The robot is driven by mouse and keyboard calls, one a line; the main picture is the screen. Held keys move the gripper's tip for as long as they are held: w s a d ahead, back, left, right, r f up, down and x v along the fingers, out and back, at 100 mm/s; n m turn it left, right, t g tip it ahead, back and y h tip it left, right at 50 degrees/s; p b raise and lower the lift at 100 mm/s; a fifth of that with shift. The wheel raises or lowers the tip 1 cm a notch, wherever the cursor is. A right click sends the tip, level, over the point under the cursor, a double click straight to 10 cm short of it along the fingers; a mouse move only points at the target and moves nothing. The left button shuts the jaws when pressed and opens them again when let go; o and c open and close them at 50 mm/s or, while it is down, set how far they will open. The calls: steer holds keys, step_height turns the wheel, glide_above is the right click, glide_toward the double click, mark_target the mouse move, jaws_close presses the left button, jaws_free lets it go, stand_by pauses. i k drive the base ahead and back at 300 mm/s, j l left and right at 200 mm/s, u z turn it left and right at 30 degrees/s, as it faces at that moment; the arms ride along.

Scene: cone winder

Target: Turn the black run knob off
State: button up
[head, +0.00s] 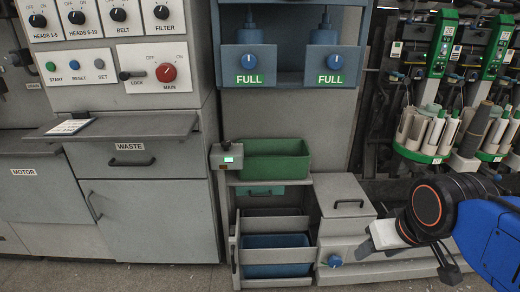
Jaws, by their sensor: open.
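No label reading "run" is legible, so I cannot tell which knob is the black run knob. On the upper left panel are black knobs labelled HEADS 1-5 (37,20), HEADS 6-10 (77,17), BELT (119,15) and FILTER (162,12), each with OFF and ON marks. On the winding heads at right are small dark parts (455,53), too small to identify. My gripper (388,237) is at lower right, in front of the low grey box and well away from the panel knobs. It is open; its fingertips are hard to make out.
A red MAIN knob (166,72) and black lock lever (130,75) sit below the knobs. A grey shelf (110,127) juts out over the WASTE drawer. A green bin (275,160), blue bin (275,255) and lidded grey box (345,195) fill the middle. Floor shows at lower left.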

mark_target(225, 145)
steer(key=j, duration=0.3)
steer(key=i+j, duration=0.15)
steer(key=i, duration=0.25)
steer(key=i+j, duration=0.2)
steer(key=i, duration=0.2)
steer(key=i+j, duration=0.15)
steer(key=i, duration=0.25)
steer(key=k+j, duration=0.15)
steer(key=k, duration=1.15)
steer(key=j+z, duration=0.05)
